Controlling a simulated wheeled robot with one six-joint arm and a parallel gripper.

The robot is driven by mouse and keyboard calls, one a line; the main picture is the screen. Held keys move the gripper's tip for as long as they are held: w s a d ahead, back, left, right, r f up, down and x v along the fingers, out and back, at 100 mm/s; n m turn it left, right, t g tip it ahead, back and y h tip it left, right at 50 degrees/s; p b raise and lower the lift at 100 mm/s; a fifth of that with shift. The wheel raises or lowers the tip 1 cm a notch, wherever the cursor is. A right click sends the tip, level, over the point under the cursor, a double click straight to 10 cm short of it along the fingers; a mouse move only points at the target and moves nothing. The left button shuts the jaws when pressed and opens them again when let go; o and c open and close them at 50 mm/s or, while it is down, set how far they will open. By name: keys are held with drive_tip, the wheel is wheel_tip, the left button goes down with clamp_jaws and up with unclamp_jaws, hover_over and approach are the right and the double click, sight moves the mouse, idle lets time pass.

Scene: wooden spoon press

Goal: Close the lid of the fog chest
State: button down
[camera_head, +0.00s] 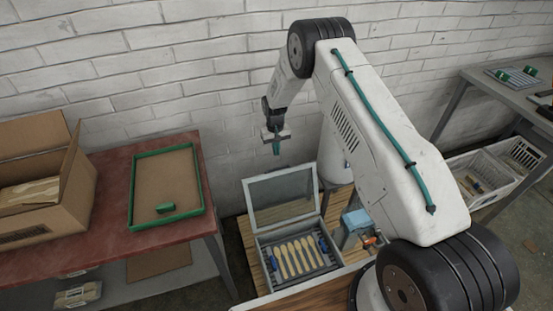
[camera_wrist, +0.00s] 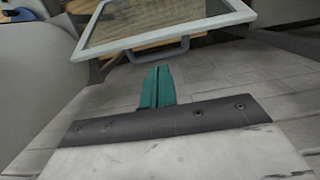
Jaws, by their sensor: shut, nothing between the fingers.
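The fog chest (camera_head: 265,244) is a grey box on a wooden surface, with several wooden spoons lying in a row inside it. Its framed, see-through lid (camera_head: 281,196) stands open and upright at the back. My gripper (camera_head: 276,149) is above and behind the lid's top edge, apart from it, with its teal fingers shut and empty. In the wrist view the shut fingers (camera_wrist: 157,84) point toward the lid (camera_wrist: 165,20). A grey handle (camera_wrist: 158,53) on the lid's edge lies just beyond the fingertips.
A red table (camera_head: 117,180) at left holds a cardboard box (camera_head: 45,190) and a green-rimmed tray (camera_head: 165,188). White crates (camera_head: 485,178) sit further right. A white brick wall (camera_head: 180,80) is close behind.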

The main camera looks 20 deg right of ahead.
wheel_tip(320, 180, down, 9)
drive_tip(key=s, duration=0.1)
idle(0.3)
